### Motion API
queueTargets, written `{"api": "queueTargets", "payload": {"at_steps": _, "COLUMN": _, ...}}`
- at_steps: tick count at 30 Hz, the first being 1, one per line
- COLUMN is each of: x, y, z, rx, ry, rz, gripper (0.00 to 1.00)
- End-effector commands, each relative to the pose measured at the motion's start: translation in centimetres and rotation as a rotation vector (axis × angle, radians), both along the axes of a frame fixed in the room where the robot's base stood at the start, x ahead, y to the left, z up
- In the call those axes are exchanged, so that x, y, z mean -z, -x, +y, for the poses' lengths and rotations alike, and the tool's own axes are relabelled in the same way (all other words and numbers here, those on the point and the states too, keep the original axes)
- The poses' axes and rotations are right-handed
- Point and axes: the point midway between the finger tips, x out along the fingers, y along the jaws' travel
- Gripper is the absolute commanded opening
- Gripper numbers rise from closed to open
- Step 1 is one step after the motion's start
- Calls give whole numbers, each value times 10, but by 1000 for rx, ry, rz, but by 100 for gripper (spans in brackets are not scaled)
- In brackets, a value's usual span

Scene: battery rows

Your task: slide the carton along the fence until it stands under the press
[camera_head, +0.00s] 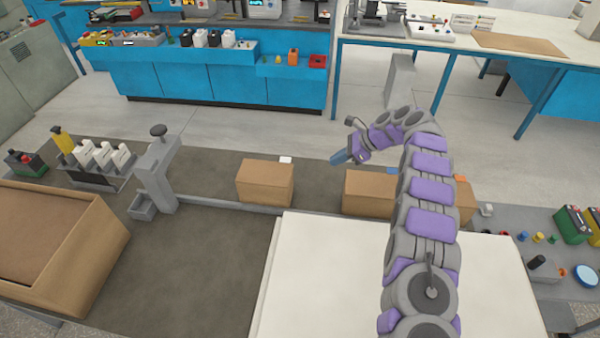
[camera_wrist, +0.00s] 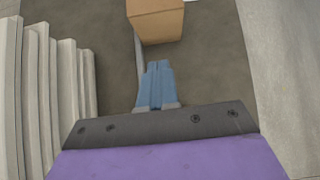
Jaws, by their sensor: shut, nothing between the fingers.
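Three brown cartons stand in a row along the fence (camera_head: 225,205), a low grey rail on the dark mat. One carton (camera_head: 265,183) is nearest the press and has a white tag behind its top. A second carton (camera_head: 369,193) with a blue tag is to its right. A third carton (camera_head: 464,203) is mostly hidden behind my arm. The press (camera_head: 157,170), a grey stand with a dark knob, is at the left; no carton is under it. My gripper (camera_head: 338,159) is shut and empty, above and between the first two cartons. In the wrist view a carton (camera_wrist: 155,22) lies ahead of the blue fingertips (camera_wrist: 158,66), apart from them.
A large open brown box (camera_head: 95,235) is at the left front. White sheets (camera_head: 350,270) lie stacked in front of the fence. A rack of white bottles (camera_head: 100,160) is left of the press. The mat between the first carton and the press looks clear.

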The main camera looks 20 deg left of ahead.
Motion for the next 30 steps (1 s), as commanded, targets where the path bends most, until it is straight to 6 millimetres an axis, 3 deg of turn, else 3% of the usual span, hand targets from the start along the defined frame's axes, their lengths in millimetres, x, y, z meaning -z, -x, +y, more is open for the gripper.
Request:
{"api": "queueTargets", "payload": {"at_steps": 11, "x": 29, "y": 1, "z": 27, "rx": 16, "ry": 6, "rz": 22, "gripper": 0}}
{"api": "queueTargets", "payload": {"at_steps": 25, "x": 90, "y": 15, "z": 82, "rx": 16, "ry": 1, "rz": 20, "gripper": 0}}
{"api": "queueTargets", "payload": {"at_steps": 30, "x": 88, "y": 20, "z": 109, "rx": 16, "ry": 4, "rz": 19, "gripper": 0}}
